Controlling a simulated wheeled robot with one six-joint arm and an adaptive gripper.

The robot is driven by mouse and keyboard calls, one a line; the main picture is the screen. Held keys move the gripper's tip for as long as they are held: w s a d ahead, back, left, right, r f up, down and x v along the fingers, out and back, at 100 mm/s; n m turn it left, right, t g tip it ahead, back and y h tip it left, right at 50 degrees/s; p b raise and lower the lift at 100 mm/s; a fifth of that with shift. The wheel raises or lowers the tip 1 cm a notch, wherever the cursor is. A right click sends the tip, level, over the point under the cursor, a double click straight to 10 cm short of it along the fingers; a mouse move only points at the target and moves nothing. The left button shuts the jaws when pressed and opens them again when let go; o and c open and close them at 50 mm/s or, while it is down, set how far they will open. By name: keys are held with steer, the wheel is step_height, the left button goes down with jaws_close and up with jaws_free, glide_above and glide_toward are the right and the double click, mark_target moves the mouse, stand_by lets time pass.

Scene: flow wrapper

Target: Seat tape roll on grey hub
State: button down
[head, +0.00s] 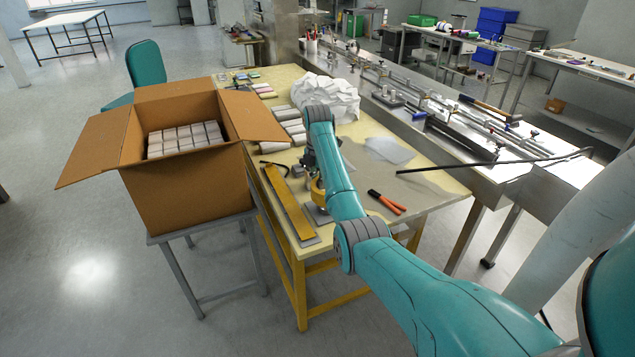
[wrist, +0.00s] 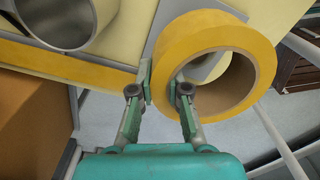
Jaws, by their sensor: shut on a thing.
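The tape roll (wrist: 225,35) is a wide yellow ring with a brown inner face. In the wrist view my gripper (wrist: 162,82) is shut on the roll's wall, one finger outside the ring and one in its hole. In the head view the roll (head: 317,190) shows partly behind my arm, near the table's front edge. A hollow grey cylinder (wrist: 55,36), cut off by the frame, is at the upper left, apart from the roll. I cannot tell which grey part is the hub.
A yellow bar (head: 284,200) lies along the table's left edge. Orange-handled pliers (head: 386,202) lie right of my arm. An open carton (head: 185,190) of pale blocks stands left on a stand. A crumpled white sheet (head: 325,95) and the metal machine (head: 430,110) are behind.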

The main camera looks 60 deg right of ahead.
steer(key=shift+f, duration=2.2)
steer(key=shift+f, duration=0.15)
steer(key=shift+s+a+f, duration=0.15)
steer(key=shift+s+f, duration=0.05)
steer(key=shift+f, duration=0.25)
steer(key=shift+s+f, duration=0.35)
steer(key=shift+f, duration=0.15)
stand_by(0.5)
steer(key=c, duration=1.1)
jaws_free()
steer(key=shift+w, duration=0.1)
steer(key=shift+w+r, duration=0.15)
steer(key=shift+w, duration=0.1)
